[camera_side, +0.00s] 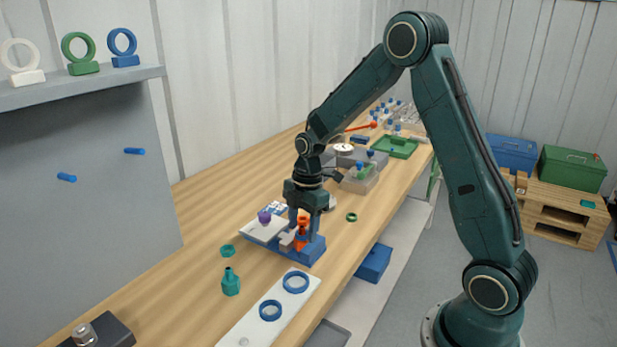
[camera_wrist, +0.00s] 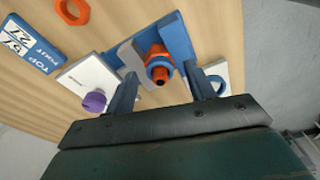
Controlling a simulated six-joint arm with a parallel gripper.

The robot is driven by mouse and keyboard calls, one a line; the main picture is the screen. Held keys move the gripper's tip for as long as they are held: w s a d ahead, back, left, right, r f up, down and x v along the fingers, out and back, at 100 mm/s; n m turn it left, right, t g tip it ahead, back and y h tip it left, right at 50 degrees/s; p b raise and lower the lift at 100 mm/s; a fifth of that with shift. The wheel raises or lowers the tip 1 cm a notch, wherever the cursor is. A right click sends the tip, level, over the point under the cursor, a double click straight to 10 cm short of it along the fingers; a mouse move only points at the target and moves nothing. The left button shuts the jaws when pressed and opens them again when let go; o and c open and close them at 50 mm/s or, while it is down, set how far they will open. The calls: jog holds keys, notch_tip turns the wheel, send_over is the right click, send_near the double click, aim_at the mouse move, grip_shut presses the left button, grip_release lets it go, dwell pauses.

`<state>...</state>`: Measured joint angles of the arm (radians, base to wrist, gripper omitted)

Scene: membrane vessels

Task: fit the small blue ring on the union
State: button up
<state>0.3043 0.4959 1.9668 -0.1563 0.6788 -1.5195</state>
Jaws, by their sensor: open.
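The orange union (camera_side: 302,242) stands in a blue fixture (camera_side: 311,252) on the bench. In the wrist view the union (camera_wrist: 158,50) points toward the camera, and a small blue ring (camera_wrist: 161,62) shows around it near its orange end. My gripper (camera_side: 304,226) is over the union. In the wrist view my gripper (camera_wrist: 161,76) is open, with one finger on each side of the union and ring, apparently apart from them. Two larger blue rings (camera_side: 296,282) (camera_side: 270,310) lie on a white plate (camera_side: 246,327) in front. How deep the small ring sits is unclear.
A white block with a purple knob (camera_side: 264,217) sits left of the fixture. A teal fitting (camera_side: 231,283), a teal nut (camera_side: 228,251) and a green ring (camera_side: 351,217) lie nearby. An orange nut (camera_wrist: 72,11) lies on the wood. Bins and a green tray (camera_side: 396,147) stand farther back.

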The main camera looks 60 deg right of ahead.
jog(key=shift+r, duration=0.15)
notch_tip(320, 180, up, 13)
jog(key=d, duration=0.1)
jog(key=shift+s+d+r, duration=0.2)
jog(key=shift+s+d, duration=0.05)
jog(key=shift+d, duration=0.05)
dwell(0.9)
jog(key=s+a+r+m+t+h, duration=0.1)
jog(key=s+a+r+m+t, duration=0.1)
jog(key=s+a+r+m, duration=0.65)
jog(key=s+a+f+m+t, duration=0.2)
jog(key=s+m, duration=0.4)
jog(key=s, duration=0.8)
jog(key=shift+a+f+t, duration=0.15)
jog(key=shift+a+t, duration=0.05)
jog(key=shift+t, duration=0.4)
